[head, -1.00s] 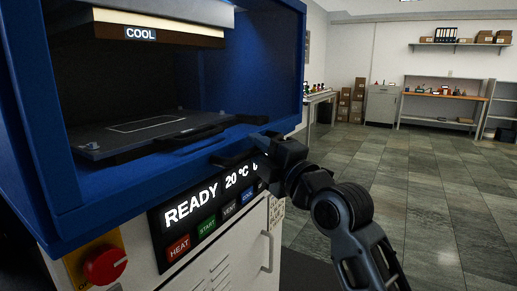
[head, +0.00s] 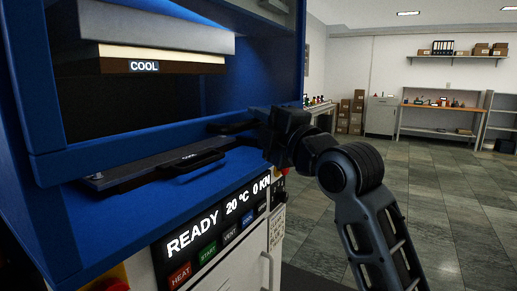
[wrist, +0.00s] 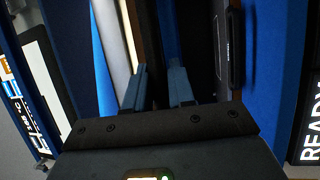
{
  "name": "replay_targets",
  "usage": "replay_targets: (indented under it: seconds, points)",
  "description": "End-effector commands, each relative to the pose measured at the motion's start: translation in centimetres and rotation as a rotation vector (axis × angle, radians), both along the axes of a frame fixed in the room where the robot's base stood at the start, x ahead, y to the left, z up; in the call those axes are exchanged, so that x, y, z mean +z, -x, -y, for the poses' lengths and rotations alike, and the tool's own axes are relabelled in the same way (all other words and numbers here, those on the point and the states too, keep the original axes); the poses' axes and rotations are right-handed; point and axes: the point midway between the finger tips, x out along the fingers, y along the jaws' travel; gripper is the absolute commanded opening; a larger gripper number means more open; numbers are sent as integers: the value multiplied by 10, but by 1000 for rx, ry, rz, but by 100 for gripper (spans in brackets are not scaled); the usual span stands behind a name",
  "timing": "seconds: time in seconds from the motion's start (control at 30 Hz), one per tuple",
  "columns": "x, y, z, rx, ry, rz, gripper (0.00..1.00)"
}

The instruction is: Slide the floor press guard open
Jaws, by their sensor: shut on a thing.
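The floor press guard (head: 110,155) is a blue frame across the press front, and its lower bar hangs above the lower platen, leaving a gap underneath. Its black handle (head: 231,128) projects from the bar near the right end. My gripper (head: 262,117) is at the handle and shut on it; the fingertips are hard to make out in the head view. In the wrist view my two fingers (wrist: 158,88) point into the press, but the grip on the handle is not clear there.
The lower platen (head: 120,177) has its own black handle (head: 195,166) below the guard. The upper platen (head: 180,66) is labelled COOL. A panel (head: 215,222) reads READY, 20 °C, with several buttons below. Open floor (head: 425,200) lies to the right.

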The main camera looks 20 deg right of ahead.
Motion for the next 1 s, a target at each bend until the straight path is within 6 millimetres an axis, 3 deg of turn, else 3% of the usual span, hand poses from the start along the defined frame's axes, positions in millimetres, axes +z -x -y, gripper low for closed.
replay_targets:
  seconds: [0.03, 0.1, 0.4, 0.63, 1.0]
  points:
    - [29, 1, 0, 0, 2, 12, 0]
    - [49, 1, 0, -1, 3, 11, 0]
    - [115, 1, 1, -1, 1, 6, 0]
    - [135, 0, 0, 0, 0, 3, 0]
    - [137, 0, 0, 0, 0, 3, 0]
